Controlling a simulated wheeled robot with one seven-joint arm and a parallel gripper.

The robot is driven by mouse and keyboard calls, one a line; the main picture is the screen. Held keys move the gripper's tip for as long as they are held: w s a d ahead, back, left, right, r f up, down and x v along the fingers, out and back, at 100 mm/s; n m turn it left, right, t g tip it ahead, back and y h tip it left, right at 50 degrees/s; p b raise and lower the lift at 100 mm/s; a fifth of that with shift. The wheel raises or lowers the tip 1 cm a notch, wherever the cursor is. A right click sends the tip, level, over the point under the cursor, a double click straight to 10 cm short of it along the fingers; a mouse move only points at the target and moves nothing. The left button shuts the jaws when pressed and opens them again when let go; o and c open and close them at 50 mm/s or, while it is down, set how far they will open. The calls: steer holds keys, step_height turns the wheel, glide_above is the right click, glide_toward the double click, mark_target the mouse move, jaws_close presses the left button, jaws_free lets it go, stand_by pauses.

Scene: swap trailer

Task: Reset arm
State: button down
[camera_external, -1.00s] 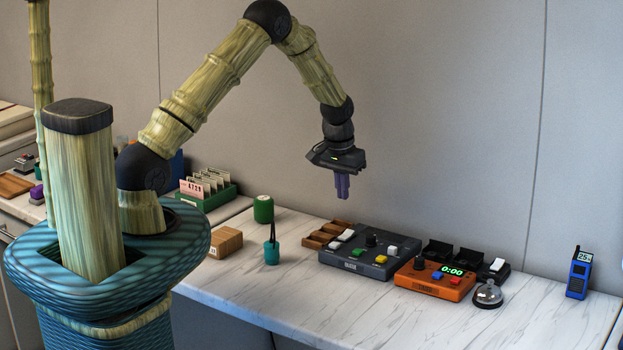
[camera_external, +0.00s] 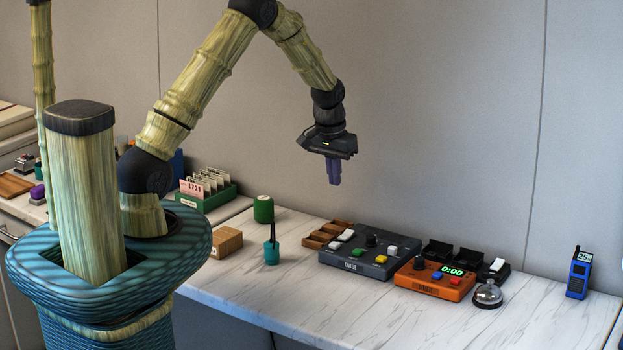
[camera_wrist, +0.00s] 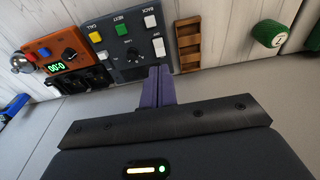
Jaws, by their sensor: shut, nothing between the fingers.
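My gripper (camera_external: 334,172) hangs in the air above the back of the marble counter, pointing down. Its purple fingers are together with nothing between them. They also show shut in the wrist view (camera_wrist: 160,82), in front of the dark panel's edge. The arm is bent, with its elbow high at the top of the external view. The gripper touches nothing on the counter.
Below stand a dark button panel (camera_external: 345,262), an orange timer box (camera_external: 420,283), a bell (camera_external: 487,294) and a wooden tray (camera_external: 320,238). A blue radio (camera_external: 578,275) is at right. The front counter is bare.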

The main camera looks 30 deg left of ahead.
steer(key=s+a+r, duration=0.3)
steer(key=s, duration=0.4)
steer(key=s+a+r, duration=0.2)
steer(key=s+a, duration=0.2)
steer(key=s, duration=0.3)
steer(key=s+a+r+t, duration=0.1)
steer(key=s+a+r, duration=0.2)
steer(key=s, duration=0.4)
steer(key=shift+s+a+r, duration=0.35)
steer(key=shift+a, duration=0.05)
